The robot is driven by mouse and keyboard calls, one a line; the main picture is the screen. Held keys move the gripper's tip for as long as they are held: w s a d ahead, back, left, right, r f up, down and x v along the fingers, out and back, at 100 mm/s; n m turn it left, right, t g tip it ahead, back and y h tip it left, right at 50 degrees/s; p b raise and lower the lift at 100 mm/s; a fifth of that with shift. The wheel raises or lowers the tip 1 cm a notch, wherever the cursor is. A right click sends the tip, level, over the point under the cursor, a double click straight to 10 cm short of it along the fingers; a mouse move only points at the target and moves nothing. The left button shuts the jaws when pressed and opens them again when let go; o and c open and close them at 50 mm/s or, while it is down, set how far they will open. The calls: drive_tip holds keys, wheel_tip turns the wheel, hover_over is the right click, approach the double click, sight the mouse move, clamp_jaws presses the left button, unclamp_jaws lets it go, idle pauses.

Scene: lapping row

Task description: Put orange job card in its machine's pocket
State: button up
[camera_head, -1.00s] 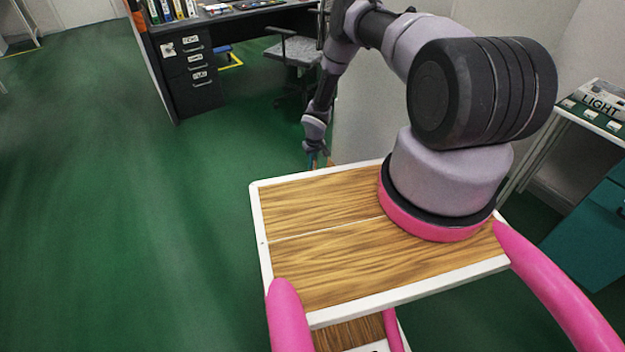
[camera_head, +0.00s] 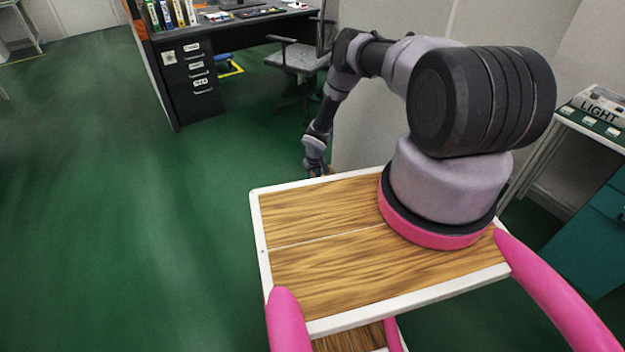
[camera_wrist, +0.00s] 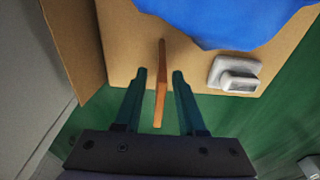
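My gripper (camera_wrist: 159,72) shows in the wrist view with its two teal fingers apart. A thin orange piece, seen edge-on, which looks like the orange job card (camera_wrist: 160,88), stands between the fingers. A gap shows on each side of it, so the fingers do not appear to touch it. In the head view my gripper (camera_head: 316,171) hangs low beyond the wooden top, partly hidden by its edge. The card cannot be made out there. No machine pocket can be made out.
In the wrist view a cardboard box (camera_wrist: 115,50) holds a blue bag-like thing (camera_wrist: 225,18) and a grey block (camera_wrist: 235,74). In the head view a black desk (camera_head: 185,85) and a chair (camera_head: 300,60) stand behind. The green floor at left is clear.

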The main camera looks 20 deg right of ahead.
drive_tip(key=shift+r, duration=0.15)
drive_tip(key=r, duration=0.4)
drive_tip(key=s+r, duration=0.1)
drive_tip(key=r, duration=0.7)
drive_tip(key=shift+s+d, duration=0.15)
drive_tip(key=shift+s, duration=0.05)
drive_tip(key=shift+r, duration=0.1)
